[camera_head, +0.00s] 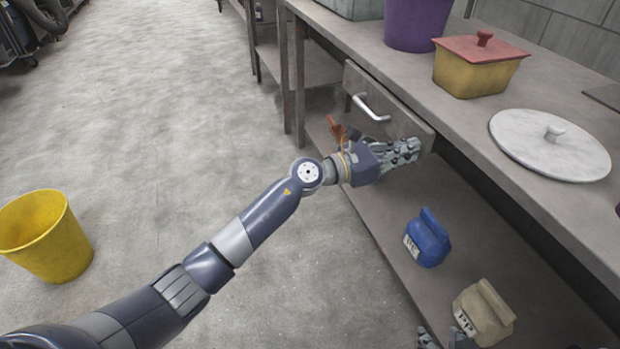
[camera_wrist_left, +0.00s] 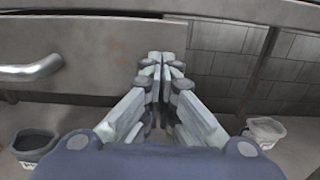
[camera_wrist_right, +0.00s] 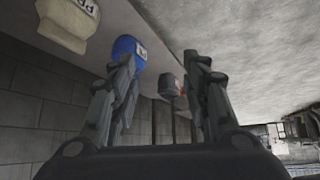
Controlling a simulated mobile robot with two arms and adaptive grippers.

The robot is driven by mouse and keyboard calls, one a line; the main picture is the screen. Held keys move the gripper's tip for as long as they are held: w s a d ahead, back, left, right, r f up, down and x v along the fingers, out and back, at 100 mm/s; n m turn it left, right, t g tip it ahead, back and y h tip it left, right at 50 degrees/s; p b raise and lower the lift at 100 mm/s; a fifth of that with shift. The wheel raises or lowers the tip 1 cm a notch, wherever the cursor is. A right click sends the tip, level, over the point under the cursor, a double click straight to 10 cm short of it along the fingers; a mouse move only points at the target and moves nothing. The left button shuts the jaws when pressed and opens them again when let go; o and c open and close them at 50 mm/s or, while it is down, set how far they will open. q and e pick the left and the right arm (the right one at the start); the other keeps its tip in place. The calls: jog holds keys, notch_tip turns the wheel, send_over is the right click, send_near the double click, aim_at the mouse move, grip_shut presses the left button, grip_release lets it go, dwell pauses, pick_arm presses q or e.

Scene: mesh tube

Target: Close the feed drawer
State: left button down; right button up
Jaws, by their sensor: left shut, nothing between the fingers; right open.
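The feed drawer (camera_head: 408,119) is a grey front panel with a metal bar handle (camera_head: 371,108), set under the worktop edge. The panel looks close to the worktop edge; I cannot tell how far it stands out. My left gripper (camera_head: 416,148) is shut and empty at the lower right end of the panel. In the left wrist view the shut fingers (camera_wrist_left: 164,62) overlap the panel's right end, and the handle (camera_wrist_left: 32,70) is to their left; contact is unclear. My right gripper (camera_wrist_right: 158,60) is open and empty near the lower shelf, mostly cut off in the head view.
A blue container (camera_head: 427,238) and a beige one (camera_head: 484,312) stand on the lower shelf (camera_head: 385,205). The worktop carries a purple bucket (camera_head: 416,22), a yellow box with a red lid (camera_head: 474,72) and a round white lid (camera_head: 550,150). A yellow bucket (camera_head: 45,238) stands on open floor.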

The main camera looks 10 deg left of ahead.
pick_arm(q)
jog(key=shift+x, duration=0.9)
pick_arm(e)
jog(key=shift+w+a+r+t+y, duration=0.15)
jog(key=shift+w+a+r+t, duration=0.2)
jog(key=shift+w+r, duration=0.2)
jog(key=shift+w+a+r+t+y, duration=0.2)
jog(key=shift+w+r+t, duration=0.25)
jog(key=shift+w, duration=0.2)
pick_arm(q)
jog(key=shift+r, duration=0.25)
jog(key=shift+a, duration=0.1)
